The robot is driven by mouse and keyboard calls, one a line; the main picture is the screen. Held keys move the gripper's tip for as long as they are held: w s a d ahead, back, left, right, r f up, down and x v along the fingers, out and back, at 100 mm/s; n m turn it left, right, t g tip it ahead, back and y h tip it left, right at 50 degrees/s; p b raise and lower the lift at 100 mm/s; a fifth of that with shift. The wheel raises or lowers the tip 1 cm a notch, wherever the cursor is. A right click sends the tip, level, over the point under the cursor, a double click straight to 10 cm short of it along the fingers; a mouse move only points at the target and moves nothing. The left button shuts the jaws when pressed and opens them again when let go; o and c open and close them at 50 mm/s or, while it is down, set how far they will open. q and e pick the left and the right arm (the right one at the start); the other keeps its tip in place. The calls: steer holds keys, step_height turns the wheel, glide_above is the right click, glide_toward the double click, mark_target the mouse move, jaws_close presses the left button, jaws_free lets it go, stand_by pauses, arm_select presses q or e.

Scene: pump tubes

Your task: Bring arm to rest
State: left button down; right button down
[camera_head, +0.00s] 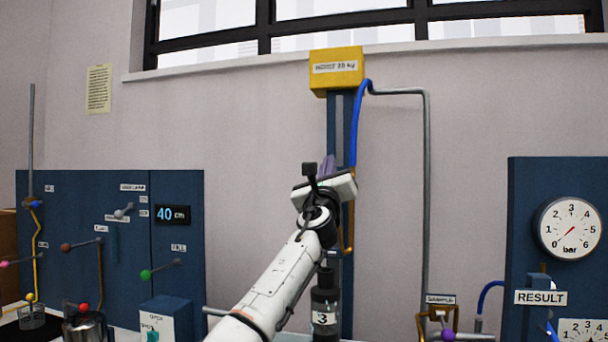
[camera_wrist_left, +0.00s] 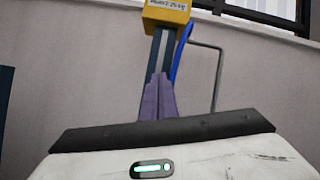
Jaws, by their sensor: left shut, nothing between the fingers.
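My left arm rises from the bottom middle of the head view, and its gripper (camera_head: 328,166) is raised in front of the blue column, mostly hidden behind my wrist. In the left wrist view the purple fingers of the gripper (camera_wrist_left: 158,98) are together with nothing between them. They point toward the blue column (camera_wrist_left: 163,52) and the yellow weight block (camera_wrist_left: 166,14) at its top. My right gripper is not in view.
The yellow block (camera_head: 336,70) tops the column. A blue valve panel (camera_head: 75,215) with a 40 cm display (camera_head: 173,215) stands left. A RESULT panel (camera_head: 530,200) with a bar gauge (camera_head: 570,228) stands right. A black cylinder marked 3 (camera_head: 325,300) is beside my arm.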

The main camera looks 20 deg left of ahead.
arm_select(q)
steer(key=shift+s+r, duration=0.15)
steer(key=shift+r, duration=0.05)
stand_by(0.3)
